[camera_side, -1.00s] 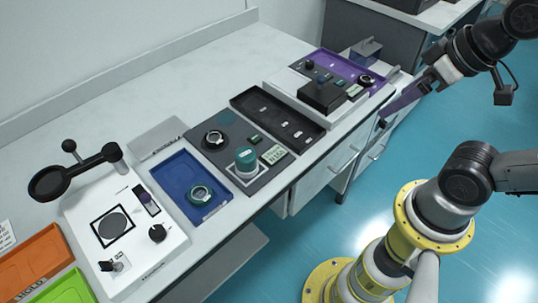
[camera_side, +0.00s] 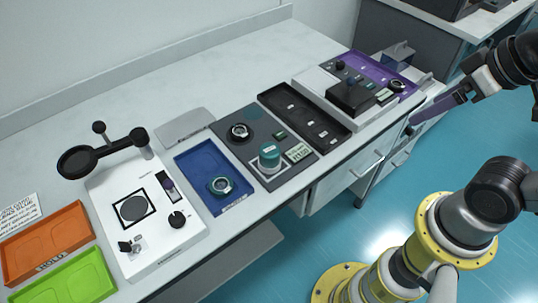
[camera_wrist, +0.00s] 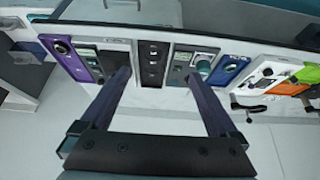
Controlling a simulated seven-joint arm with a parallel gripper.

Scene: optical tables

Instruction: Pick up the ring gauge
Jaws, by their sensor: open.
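Several ring-shaped pieces show, and I cannot tell for certain which is the ring gauge. A dark ring with a teal face (camera_side: 220,186) lies in the blue tray (camera_side: 236,206). A black ring (camera_side: 239,131) lies on the dark grey panel (camera_side: 228,118). Another dark ring (camera_side: 397,86) is at the purple tray (camera_side: 366,65). My gripper (camera_side: 411,130) is off the bench's front edge at the right, apart from all of them. In the wrist view my gripper (camera_wrist: 158,76) is open, its two fingers wide apart with nothing between them.
A teal-topped cylinder (camera_side: 269,155) stands on the grey panel. A black slotted tray (camera_side: 318,132) lies between the panel and a black box (camera_side: 350,95). A white instrument (camera_side: 160,235) with a magnifier arm, orange tray (camera_side: 45,243) and green tray (camera_side: 65,282) are left.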

